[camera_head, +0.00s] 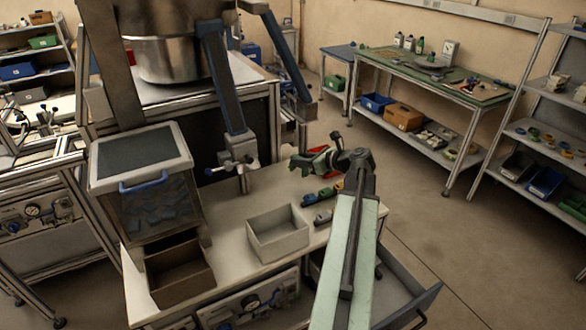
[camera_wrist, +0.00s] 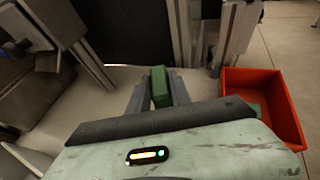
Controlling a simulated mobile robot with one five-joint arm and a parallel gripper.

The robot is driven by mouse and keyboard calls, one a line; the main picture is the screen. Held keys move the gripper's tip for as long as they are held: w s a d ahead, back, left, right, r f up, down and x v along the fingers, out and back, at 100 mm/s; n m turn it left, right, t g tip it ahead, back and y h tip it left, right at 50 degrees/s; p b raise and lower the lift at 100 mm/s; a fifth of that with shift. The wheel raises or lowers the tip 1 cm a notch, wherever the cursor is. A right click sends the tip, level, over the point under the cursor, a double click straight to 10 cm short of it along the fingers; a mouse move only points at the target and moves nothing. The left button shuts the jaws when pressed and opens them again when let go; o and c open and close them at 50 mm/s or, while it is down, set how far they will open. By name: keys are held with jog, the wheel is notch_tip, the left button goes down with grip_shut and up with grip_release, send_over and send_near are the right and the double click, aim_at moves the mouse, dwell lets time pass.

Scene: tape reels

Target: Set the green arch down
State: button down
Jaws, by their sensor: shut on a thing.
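My gripper (camera_wrist: 158,88) is shut on the green arch (camera_wrist: 160,82), which shows between its two grey fingers in the wrist view. From there I see only a narrow green face of the arch, and its opening is hidden. In the camera_head view my gripper (camera_head: 322,160) is above the right back part of the pale worktop (camera_head: 228,218), and the dark green shape there is partly mixed with the gripper's outline. Whether the arch touches the worktop cannot be told.
A red tray (camera_wrist: 229,108) stands right of my gripper in the wrist view. Several small coloured pieces (camera_head: 325,194) lie on the worktop below the gripper. An open grey box (camera_head: 278,236) and a brown bin (camera_head: 180,273) stand further left. A grey post (camera_head: 240,165) rises behind.

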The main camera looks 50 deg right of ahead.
jog(key=shift+w+f, duration=0.15)
jog(key=shift+w, duration=0.95)
jog(key=f+b, duration=0.4)
jog(key=shift+w+a, duration=0.1)
jog(key=shift+w, duration=0.2)
jog(key=shift+r, duration=0.25)
jog(key=shift+f, duration=0.2)
jog(key=c, duration=1.2)
grip_release()
jog(key=shift+r, duration=0.1)
